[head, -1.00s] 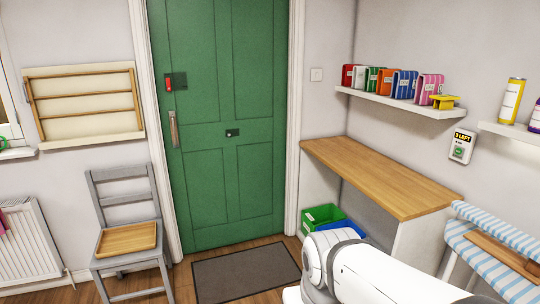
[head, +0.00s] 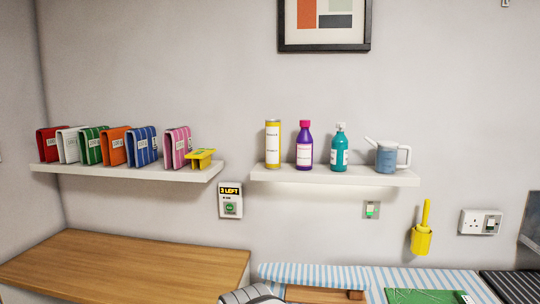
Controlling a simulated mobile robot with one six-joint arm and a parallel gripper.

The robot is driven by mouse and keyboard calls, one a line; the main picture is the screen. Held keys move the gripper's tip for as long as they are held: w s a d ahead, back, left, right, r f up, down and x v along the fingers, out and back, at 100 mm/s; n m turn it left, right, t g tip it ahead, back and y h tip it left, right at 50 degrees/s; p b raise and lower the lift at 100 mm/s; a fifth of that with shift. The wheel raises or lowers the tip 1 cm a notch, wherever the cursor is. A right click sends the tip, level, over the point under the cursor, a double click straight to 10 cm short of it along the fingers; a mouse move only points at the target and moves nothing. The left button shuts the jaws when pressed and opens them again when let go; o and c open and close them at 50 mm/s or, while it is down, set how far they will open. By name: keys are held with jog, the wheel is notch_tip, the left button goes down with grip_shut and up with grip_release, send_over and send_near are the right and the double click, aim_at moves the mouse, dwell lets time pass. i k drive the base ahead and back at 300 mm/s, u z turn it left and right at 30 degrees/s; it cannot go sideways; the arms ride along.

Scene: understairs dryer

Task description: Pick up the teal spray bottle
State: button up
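The teal spray bottle (head: 340,150) stands upright on the right-hand white wall shelf (head: 335,178) in the head view. It has a white label and a pale top. A purple bottle with a pink cap (head: 304,148) stands to its left, and a blue-grey jug with a white handle (head: 386,158) stands to its right, with small gaps between them. My gripper is not in view; only a part of my white arm shows at the bottom edge, below the shelf.
A yellow canister (head: 273,144) stands at the shelf's left end. A left shelf (head: 130,172) holds several coloured binders and a yellow object (head: 200,158). Below are a wooden worktop (head: 120,265), clear where visible, and a striped ironing surface (head: 320,273). A yellow brush holder (head: 421,239) hangs right.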

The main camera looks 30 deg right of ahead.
aim_at(340, 143)
jog(key=z, duration=0.3)
jog(key=i, duration=0.65)
jog(key=z, duration=0.35)
jog(key=k, duration=0.9)
jog(key=z, duration=0.2)
jog(key=i, duration=0.9)
jog(key=u, duration=0.05)
